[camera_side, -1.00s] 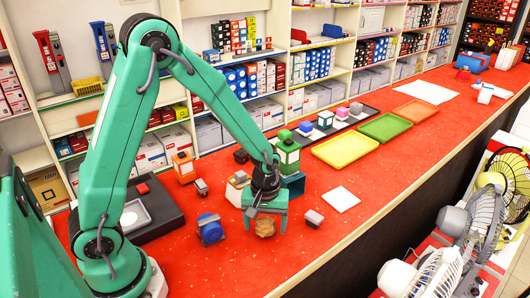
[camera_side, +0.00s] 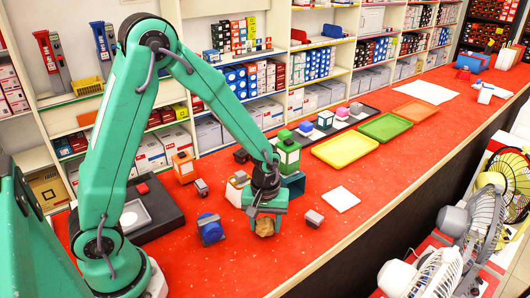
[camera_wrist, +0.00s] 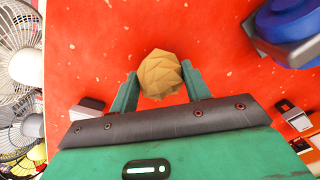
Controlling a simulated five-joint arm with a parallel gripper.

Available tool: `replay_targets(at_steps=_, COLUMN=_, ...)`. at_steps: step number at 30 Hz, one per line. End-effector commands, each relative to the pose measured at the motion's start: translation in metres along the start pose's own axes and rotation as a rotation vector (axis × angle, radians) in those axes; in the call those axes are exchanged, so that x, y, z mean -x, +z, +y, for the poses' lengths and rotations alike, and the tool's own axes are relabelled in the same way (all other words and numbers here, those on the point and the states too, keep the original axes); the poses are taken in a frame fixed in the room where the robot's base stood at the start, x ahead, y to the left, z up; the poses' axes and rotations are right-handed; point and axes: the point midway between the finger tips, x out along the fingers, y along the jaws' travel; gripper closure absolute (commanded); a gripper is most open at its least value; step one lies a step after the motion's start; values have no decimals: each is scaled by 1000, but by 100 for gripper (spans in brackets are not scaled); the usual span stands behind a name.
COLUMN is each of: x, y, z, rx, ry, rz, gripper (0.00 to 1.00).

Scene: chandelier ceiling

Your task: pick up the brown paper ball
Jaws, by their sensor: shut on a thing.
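The brown paper ball (camera_side: 265,227) is faceted and tan. It sits between the fingers of my gripper (camera_side: 264,222), low over the red counter. In the wrist view the ball (camera_wrist: 160,74) lies between the two green fingertips of my gripper (camera_wrist: 160,86), which are shut on it. I cannot tell from these views whether the ball's underside touches the counter.
A blue and grey object (camera_side: 211,229) stands just left of my gripper. A small grey-topped block (camera_side: 314,218) and a white square (camera_side: 341,199) lie to the right. Lantern-like boxes (camera_side: 287,157) stand behind.

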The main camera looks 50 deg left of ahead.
Motion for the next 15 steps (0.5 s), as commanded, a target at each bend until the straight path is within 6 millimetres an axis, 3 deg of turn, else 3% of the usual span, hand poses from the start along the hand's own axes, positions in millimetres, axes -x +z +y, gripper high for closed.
replay_targets(at_steps=7, x=15, y=0, z=1, rx=0, ry=3, rz=2, gripper=74)
replay_targets(at_steps=13, x=40, y=-1, z=1, rx=0, ry=4, rz=4, gripper=74)
replay_targets(at_steps=15, x=46, y=12, z=3, rx=-6, ry=2, rz=2, gripper=74)
